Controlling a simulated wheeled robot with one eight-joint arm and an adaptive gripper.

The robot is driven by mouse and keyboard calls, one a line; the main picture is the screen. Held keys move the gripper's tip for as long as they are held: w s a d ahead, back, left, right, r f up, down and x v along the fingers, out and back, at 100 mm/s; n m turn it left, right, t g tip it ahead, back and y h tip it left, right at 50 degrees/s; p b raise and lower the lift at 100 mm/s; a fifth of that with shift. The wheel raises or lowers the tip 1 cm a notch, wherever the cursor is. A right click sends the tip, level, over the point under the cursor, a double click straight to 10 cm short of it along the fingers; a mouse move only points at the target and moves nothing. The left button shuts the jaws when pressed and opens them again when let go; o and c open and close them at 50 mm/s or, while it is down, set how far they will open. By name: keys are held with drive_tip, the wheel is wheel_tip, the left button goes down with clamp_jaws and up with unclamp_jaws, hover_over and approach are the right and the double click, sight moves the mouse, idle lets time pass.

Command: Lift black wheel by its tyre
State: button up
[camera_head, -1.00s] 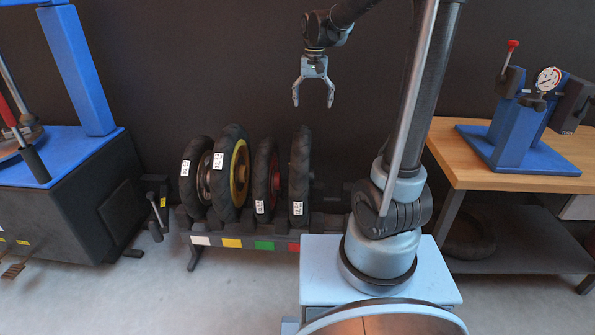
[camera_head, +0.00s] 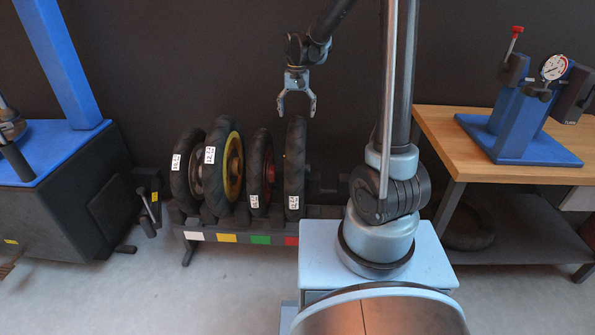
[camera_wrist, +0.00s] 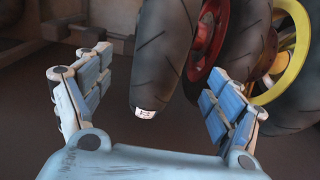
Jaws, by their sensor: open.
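The wheel at the right end of the rack (camera_head: 295,165) stands upright with a black tyre, and its rim is mostly hidden edge-on. I take it as the black wheel. My gripper (camera_head: 297,112) points down with its jaws open, directly over the top of this tyre. In the wrist view, the black tyre (camera_wrist: 163,50) with a small white label shows in the gap between the two spread fingers (camera_wrist: 158,75). The fingers are not closed on it, and I cannot tell whether the tips straddle its top.
A red-rimmed wheel (camera_head: 260,170) stands close left of it, then a yellow-rimmed wheel (camera_head: 224,165) and a grey-rimmed wheel (camera_head: 186,170). All stand in a low rack (camera_head: 240,228) with coloured tags. A wooden workbench (camera_head: 440,130) is at right, a blue-topped machine (camera_head: 70,140) at left.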

sight(297, 121)
drive_tip(key=shift+f, duration=3.75)
drive_tip(key=shift+c, duration=0.6)
clamp_jaws()
drive_tip(key=shift+r, duration=0.1)
drive_tip(key=shift+r, duration=4.95)
